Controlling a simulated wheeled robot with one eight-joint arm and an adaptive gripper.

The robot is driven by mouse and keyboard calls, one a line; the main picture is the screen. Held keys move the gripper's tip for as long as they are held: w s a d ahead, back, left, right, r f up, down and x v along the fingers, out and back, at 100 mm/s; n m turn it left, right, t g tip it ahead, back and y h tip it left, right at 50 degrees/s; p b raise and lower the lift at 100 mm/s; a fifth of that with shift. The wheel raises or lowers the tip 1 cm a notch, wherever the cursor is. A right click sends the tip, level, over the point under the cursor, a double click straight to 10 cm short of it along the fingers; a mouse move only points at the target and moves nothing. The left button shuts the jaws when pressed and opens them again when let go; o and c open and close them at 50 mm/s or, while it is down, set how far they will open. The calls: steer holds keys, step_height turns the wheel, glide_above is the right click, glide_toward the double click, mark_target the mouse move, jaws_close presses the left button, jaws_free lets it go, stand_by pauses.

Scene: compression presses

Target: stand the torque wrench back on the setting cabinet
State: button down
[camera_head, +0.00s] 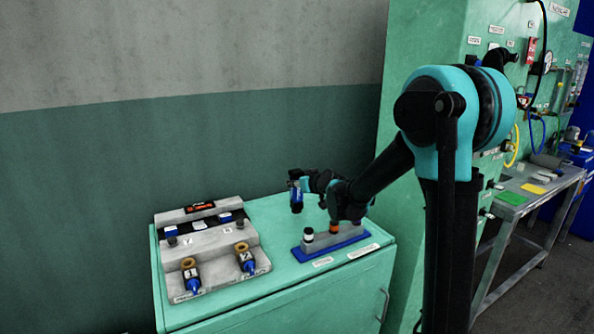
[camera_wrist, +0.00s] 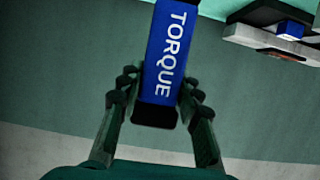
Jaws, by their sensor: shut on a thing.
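The torque wrench (camera_head: 296,194) is a dark tool with a blue body; its blue side with the word TORQUE also shows in the wrist view (camera_wrist: 165,55). My gripper (camera_head: 306,183) is shut on it, with a finger on each side in the wrist view (camera_wrist: 160,95). The wrench hangs roughly upright in the head view, over the green setting cabinet (camera_head: 285,287). It appears to be above the cabinet top, with its lower end apart from it; the exact height is hard to tell.
A grey stepped stand (camera_head: 208,248) with two blue tools fills the cabinet top's left part. A grey block (camera_head: 345,235) on a blue base stands at the right, below my arm. Bare top lies between them. A grey bench (camera_head: 520,207) stands far right.

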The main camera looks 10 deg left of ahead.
mark_target(299, 194)
steer(key=shift+f, duration=2.55)
steer(key=c, duration=1.1)
jaws_free()
steer(key=shift+f, duration=0.1)
steer(key=shift+o, duration=0.2)
steer(key=shift+s+d+r, duration=0.15)
steer(key=shift+s+r, duration=0.05)
steer(key=v, duration=1.1)
steer(key=shift+s, duration=0.25)
steer(key=s+d+f+m+g+h, duration=0.2)
steer(key=s+d+f, duration=0.3)
steer(key=s+d, duration=0.2)
steer(key=s+d+f+m+g+h, duration=0.2)
steer(key=s+d+f, duration=0.4)
steer(key=s, duration=0.6)
steer(key=s+d+f+m+g+h, duration=0.2)
steer(key=s+d+f, duration=0.3)
steer(key=s+d, duration=0.4)
steer(key=shift+s+d+m+g+h, duration=0.25)
steer(key=shift+d+m+g+h, duration=0.15)
steer(key=shift+d+g+h, duration=0.3)
